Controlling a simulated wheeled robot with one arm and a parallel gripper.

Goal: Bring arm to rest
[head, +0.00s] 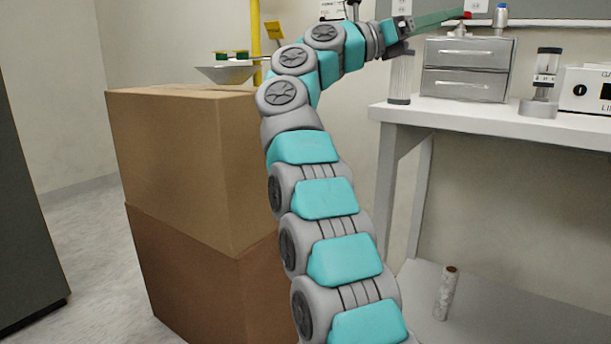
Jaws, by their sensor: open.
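My arm rises through the middle of the head view in teal and grey segments and bends to the right at the top. My gripper (405,35) is at its end, in the air above the left end of the white bench (480,118). It is open, with its dark fingers small and seen from the side. A thin green bar (440,17) with a red tip shows just right of it. I cannot tell whether the bar touches the gripper.
The bench holds a grey drawer unit (465,68), a small stand (543,85) and a white device (585,90). Open floor shows at left.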

